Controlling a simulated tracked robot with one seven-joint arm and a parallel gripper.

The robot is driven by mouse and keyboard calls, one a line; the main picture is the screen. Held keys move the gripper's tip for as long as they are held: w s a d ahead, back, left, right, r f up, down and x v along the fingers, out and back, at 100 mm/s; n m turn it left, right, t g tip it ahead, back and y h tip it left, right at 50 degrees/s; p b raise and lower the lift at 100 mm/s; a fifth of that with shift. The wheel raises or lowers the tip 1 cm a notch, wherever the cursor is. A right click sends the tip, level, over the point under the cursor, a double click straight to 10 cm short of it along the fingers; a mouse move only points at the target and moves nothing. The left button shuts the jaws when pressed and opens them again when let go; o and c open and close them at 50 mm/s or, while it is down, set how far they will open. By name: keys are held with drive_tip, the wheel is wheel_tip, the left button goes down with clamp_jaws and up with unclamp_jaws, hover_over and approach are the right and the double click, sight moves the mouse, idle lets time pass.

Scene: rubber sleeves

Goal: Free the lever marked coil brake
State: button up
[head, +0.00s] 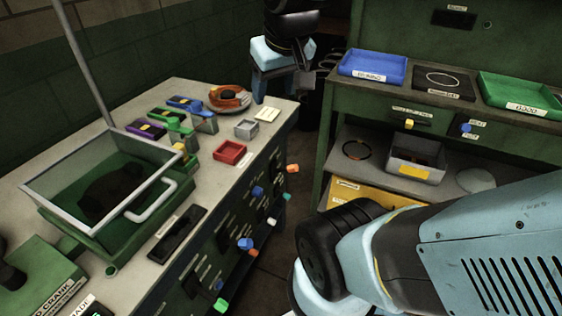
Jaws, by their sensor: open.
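No label that I can read says coil brake, so I cannot tell which lever it is. Several small coloured knobs stick out of the bench front, among them an orange knob (293,168), a blue knob (257,191) and a green knob (220,305); their labels are too small to read. On the bench top stand purple (146,130), green (178,127) and blue (186,103) pieces with yellow parts. My gripper (281,92) appears at the top centre, open and empty, beyond the bench's far right corner and apart from these things.
A clear-walled box (150,147) on a green base stands on the bench (200,195), near a red tray (231,152). The green cabinet (490,140) holds a blue tray (372,66) and a green tray (520,97). My arm fills the lower right. Dark floor shows between bench and cabinet.

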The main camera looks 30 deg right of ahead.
drive_tip(key=w+d+f+n+g+h, duration=0.15)
drive_tip(key=w+d+f, duration=0.3)
drive_tip(key=w, duration=0.45)
drive_tip(key=n+g+y, duration=0.2)
drive_tip(key=n+g, duration=0.1)
drive_tip(key=g, duration=0.1)
hover_over(285, 170)
drive_tip(key=s, duration=0.3)
wheel_tip(285, 170, down, 20)
drive_tip(key=shift+n+g+y, duration=0.25)
drive_tip(key=shift+n+y, duration=0.4)
drive_tip(key=shift+n, duration=0.1)
drive_tip(key=f, duration=0.8)
drive_tip(key=d+f, duration=0.1)
drive_tip(key=f, duration=0.7)
drive_tip(key=w+d+f, duration=0.1)
drive_tip(key=f, duration=0.7)
drive_tip(key=shift+w+d+f, duration=0.1)
drive_tip(key=shift+f, duration=0.25)
